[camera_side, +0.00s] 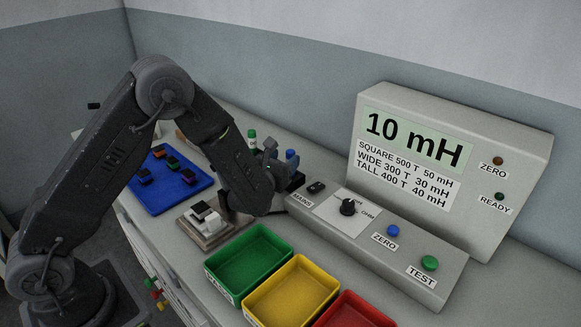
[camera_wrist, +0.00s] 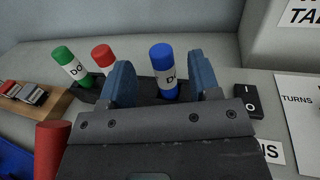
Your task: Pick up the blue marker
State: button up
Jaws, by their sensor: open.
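The blue marker (camera_wrist: 162,62) stands upright, cap up, in a dark holder (camera_wrist: 142,90) in the wrist view. A green marker (camera_wrist: 72,65) and a red marker (camera_wrist: 103,57) stand to its left. My gripper (camera_wrist: 162,80) is open, its two blue-grey fingers apart, with the blue marker showing between them; I cannot tell whether either finger touches it. My wrist hides most of the holder there.
A meter console (camera_side: 375,230) with knob and buttons stands to the right, its switch (camera_wrist: 248,100) close to my right finger. Green (camera_side: 258,283), yellow (camera_side: 300,312) and red bins are in front. A blue tray (camera_side: 190,188) with small parts lies left. A red cylinder (camera_wrist: 52,145) stands near my gripper.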

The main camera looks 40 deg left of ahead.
aim_at(293, 151)
jog(key=shift+f+x, duration=0.1)
jog(key=shift+x, duration=1.3)
jog(key=shift+f+x, duration=0.15)
jog(key=shift+x, duration=1.3)
jog(key=c, duration=1)
